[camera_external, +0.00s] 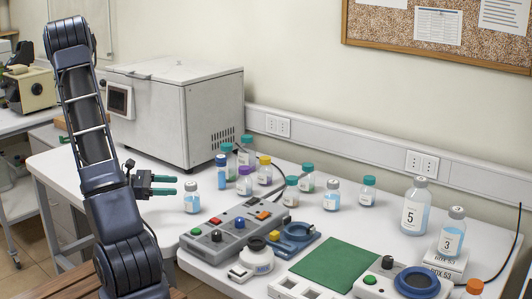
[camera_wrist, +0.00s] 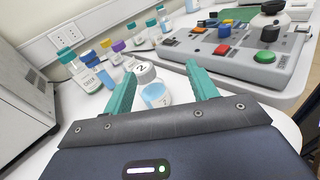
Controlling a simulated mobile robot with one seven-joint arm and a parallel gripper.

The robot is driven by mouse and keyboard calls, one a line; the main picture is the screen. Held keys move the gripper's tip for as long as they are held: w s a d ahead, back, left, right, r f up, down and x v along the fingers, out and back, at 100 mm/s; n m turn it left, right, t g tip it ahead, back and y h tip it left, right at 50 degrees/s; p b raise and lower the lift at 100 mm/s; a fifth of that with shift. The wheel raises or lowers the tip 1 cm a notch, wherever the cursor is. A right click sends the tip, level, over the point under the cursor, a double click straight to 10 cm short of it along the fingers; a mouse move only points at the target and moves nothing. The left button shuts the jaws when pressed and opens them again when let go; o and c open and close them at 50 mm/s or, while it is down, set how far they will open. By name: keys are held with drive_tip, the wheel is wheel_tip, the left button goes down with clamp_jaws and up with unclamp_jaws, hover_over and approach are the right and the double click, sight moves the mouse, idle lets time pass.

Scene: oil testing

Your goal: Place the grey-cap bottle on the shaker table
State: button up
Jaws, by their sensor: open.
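A small bottle with a grey-white cap and light blue liquid (camera_external: 192,202) stands upright on the white bench, just right of my gripper (camera_external: 176,185). The fingers are apart, with a gap to the bottle on the right side. Other grey-capped bottles stand farther right, including one marked 5 (camera_external: 414,210) and one marked 3 (camera_external: 453,235). A device with a dark blue round plate (camera_external: 417,281) at the front right may be the shaker table.
Several teal, yellow, purple and blue-capped bottles (camera_external: 246,180) stand behind. A grey button panel (camera_external: 232,232), a blue ring device (camera_external: 297,236) and a green mat (camera_external: 332,264) lie to the right. A white oven-like box (camera_external: 172,110) stands behind my arm.

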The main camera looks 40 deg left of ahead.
drive_tip(key=s+d+r+m+g+y, duration=0.1)
drive_tip(key=d+r+m+g, duration=0.3)
drive_tip(key=d+m+g, duration=0.45)
drive_tip(key=s+d+r+m+g+y, duration=0.1)
drive_tip(key=d+r+m+g+y, duration=0.3)
drive_tip(key=d, duration=0.8)
drive_tip(key=s+d+r+m+t+y, duration=0.2)
drive_tip(key=s+d+r+m+y, duration=0.1)
drive_tip(key=r+m, duration=0.3)
drive_tip(key=s+d+r+m+t+y, duration=0.2)
drive_tip(key=s+d+r+m+y, duration=0.1)
drive_tip(key=s+d+r+m, duration=0.2)
drive_tip(key=s+r+m, duration=0.1)
drive_tip(key=r+m, duration=0.1)
drive_tip(key=m, duration=0.1)
drive_tip(key=shift+s, duration=0.25)
